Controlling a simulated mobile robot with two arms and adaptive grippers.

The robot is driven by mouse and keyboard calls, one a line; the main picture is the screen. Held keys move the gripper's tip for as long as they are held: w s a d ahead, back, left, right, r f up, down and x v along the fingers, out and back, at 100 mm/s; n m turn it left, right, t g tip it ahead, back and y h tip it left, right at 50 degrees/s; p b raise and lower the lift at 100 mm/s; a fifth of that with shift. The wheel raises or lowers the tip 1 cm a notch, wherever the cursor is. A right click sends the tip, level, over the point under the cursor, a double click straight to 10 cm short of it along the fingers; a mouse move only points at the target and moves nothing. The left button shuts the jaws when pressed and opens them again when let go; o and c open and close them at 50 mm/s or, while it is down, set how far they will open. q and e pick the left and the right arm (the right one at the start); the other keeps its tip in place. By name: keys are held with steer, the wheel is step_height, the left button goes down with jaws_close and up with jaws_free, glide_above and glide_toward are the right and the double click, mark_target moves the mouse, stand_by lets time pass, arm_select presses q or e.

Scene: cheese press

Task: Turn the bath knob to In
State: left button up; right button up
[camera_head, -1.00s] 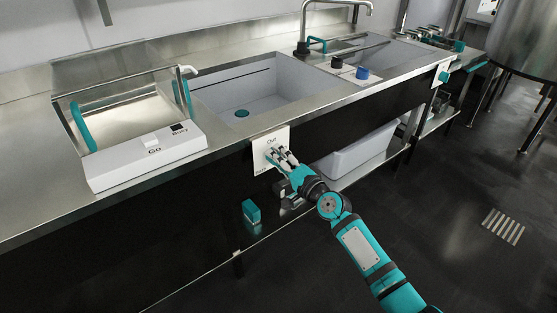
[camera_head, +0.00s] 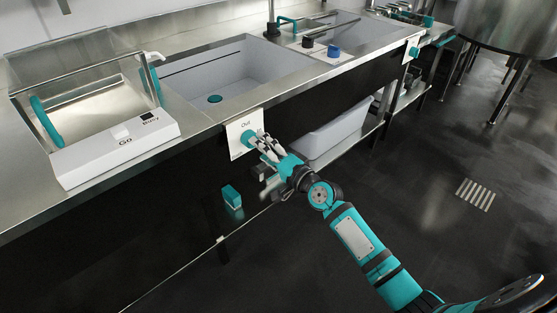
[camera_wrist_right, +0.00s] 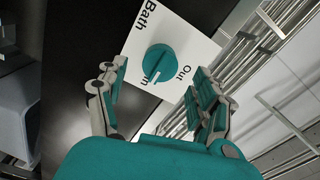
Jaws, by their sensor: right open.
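The bath knob (camera_head: 248,138) is a teal round dial on a white plate (camera_head: 236,153) on the front of the counter, below the left sink. In the right wrist view, the knob (camera_wrist_right: 160,60) has a pale pointer mark at its lower edge. The mark points towards lettering that looks like "In", with "Out" off to the right. My right gripper (camera_head: 266,146) is open, just in front of the knob. In the wrist view its fingers (camera_wrist_right: 157,100) are spread below the knob and appear clear of it. My left gripper is not in view.
A white box with Go and Busy labels (camera_head: 118,150) stands on the counter at left, beside the left sink (camera_head: 230,80). Another teal knob (camera_head: 413,52) is on a plate further right. A grey tub (camera_head: 325,135) sits on the lower shelf.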

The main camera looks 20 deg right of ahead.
steer(key=v, duration=0.8)
